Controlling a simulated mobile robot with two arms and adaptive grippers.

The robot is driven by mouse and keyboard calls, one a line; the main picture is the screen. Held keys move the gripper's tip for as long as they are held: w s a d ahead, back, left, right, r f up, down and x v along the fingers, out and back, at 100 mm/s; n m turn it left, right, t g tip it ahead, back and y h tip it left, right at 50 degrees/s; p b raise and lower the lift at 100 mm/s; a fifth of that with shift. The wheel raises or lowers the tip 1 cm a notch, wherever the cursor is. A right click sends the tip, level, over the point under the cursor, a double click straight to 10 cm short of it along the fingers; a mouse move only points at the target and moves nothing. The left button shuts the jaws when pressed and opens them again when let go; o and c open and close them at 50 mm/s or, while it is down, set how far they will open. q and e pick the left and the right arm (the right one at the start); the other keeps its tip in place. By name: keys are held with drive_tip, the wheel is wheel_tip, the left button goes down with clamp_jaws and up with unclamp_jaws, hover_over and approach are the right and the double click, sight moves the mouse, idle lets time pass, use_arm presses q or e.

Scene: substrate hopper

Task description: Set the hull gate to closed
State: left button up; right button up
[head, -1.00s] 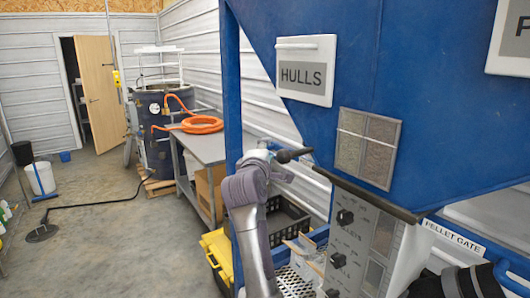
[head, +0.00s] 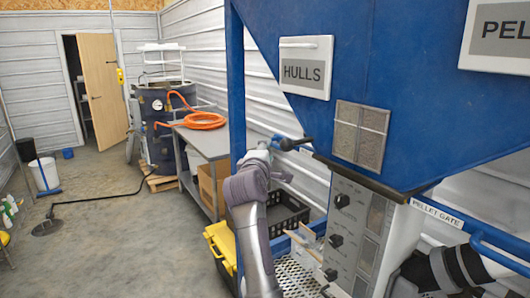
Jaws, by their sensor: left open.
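The blue hopper (head: 400,85) has a HULLS sign (head: 304,69) on its sloped face. My left arm rises from the bottom middle, and its dark gripper (head: 292,144) is beside the hopper's lower left edge, below that sign. The gripper is open. A small blue part shows at the gripper; I cannot tell whether it is the hull gate's handle or whether the fingers touch it. No hull gate label is readable. My right arm (head: 450,268) is at the bottom right; its fingertips cannot be made out.
A control panel (head: 350,230) with black knobs stands below the hopper. The PELLET GATE label (head: 437,214) and a blue bar (head: 500,253) are at right. A grey table (head: 207,142) with an orange hose, a black crate (head: 289,213) and a yellow-lidded box (head: 219,241) stand left of the panel.

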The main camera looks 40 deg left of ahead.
use_arm(q)
drive_tip(key=shift+s, duration=0.1)
use_arm(e)
drive_tip(key=shift+s+r, duration=0.1)
drive_tip(key=shift+r, duration=0.15)
idle(0.3)
use_arm(q)
drive_tip(key=shift+d, duration=0.1)
